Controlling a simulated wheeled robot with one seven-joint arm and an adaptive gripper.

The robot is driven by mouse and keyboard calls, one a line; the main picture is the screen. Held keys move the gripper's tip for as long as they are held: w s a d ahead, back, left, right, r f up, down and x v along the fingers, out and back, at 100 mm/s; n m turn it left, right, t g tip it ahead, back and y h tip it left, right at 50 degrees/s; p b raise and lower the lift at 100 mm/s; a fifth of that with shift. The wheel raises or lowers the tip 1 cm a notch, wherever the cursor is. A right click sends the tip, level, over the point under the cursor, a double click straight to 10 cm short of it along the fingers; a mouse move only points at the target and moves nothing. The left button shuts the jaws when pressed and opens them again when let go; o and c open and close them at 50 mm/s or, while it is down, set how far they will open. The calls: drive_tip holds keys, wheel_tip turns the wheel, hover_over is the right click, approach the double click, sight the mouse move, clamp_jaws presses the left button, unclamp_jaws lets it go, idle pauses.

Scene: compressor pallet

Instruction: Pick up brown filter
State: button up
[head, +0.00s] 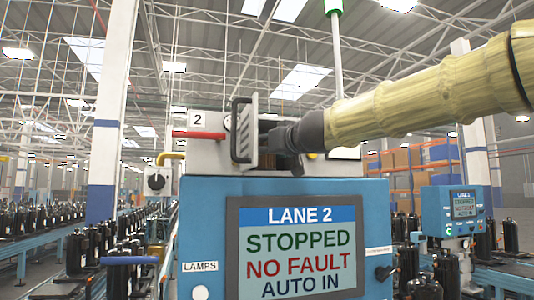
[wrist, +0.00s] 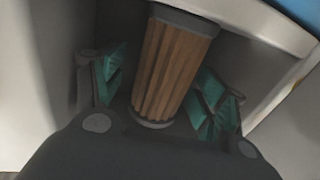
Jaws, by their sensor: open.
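The brown filter (wrist: 172,68) is a pleated cylinder with grey end caps, seen in the wrist view. It stands slightly tilted in the picture inside a grey recess. My gripper (wrist: 160,88) is open, with one green-padded finger on each side of the filter. A gap shows on the left; on the right the finger looks close, and I cannot tell if it touches. In the head view my gripper (head: 278,139) reaches from the right into the white housing on the blue cabinet. The filter is hidden there.
The white housing (head: 208,155) has an open hinged door (head: 246,132) with a black handle, left of my gripper. A red lever (head: 200,134) sticks out left. Below, the blue cabinet's screen (head: 297,250) reads LANE 2 STOPPED. The recess's pale rim (wrist: 262,22) lies close to the right finger.

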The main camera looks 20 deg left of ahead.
drive_tip(key=shift+a+f, duration=0.1)
drive_tip(key=c, duration=1.1)
drive_tip(key=shift+c, duration=0.2)
